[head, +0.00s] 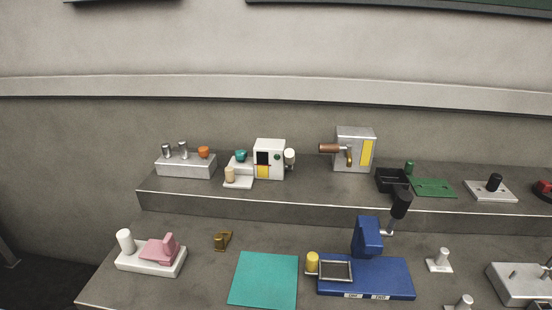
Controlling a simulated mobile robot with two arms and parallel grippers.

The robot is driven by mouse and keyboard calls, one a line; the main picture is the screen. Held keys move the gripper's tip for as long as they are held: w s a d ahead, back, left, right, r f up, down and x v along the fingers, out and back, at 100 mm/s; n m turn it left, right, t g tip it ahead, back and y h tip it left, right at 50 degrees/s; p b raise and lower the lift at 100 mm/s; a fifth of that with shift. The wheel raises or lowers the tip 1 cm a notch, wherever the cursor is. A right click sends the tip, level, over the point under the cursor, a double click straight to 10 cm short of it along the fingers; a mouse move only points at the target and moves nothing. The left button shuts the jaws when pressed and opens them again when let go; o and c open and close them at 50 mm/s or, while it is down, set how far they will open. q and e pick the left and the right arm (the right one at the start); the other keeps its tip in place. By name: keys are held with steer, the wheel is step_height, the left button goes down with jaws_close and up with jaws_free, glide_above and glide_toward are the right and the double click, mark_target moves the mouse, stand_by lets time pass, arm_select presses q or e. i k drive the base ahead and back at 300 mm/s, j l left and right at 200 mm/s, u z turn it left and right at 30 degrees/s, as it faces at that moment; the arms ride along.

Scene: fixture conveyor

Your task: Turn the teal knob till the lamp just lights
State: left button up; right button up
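A teal knob (241,155) sits on a small pale block on the raised back shelf, left of centre. A short beige cylinder (231,174) stands on a light plate just in front of it. A white box (270,145) with a black and a yellow panel stands right beside the knob, and a white rounded piece (290,155) sticks out on its right side. I cannot tell which of these is the lamp, and none looks clearly lit. Neither of my grippers is in view.
A grey block (185,167) with an orange knob stands to the left on the shelf. A grey box with a crank (354,149) stands to the right. On the lower level are a pink-handled fixture (160,249), a teal mat (264,279) and a blue press (367,275).

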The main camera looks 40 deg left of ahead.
mark_target(240, 156)
steer(key=u, duration=1.25)
steer(key=j+u, duration=0.3)
steer(key=i+j+u, duration=0.1)
steer(key=u, duration=0.25)
steer(key=j, duration=0.1)
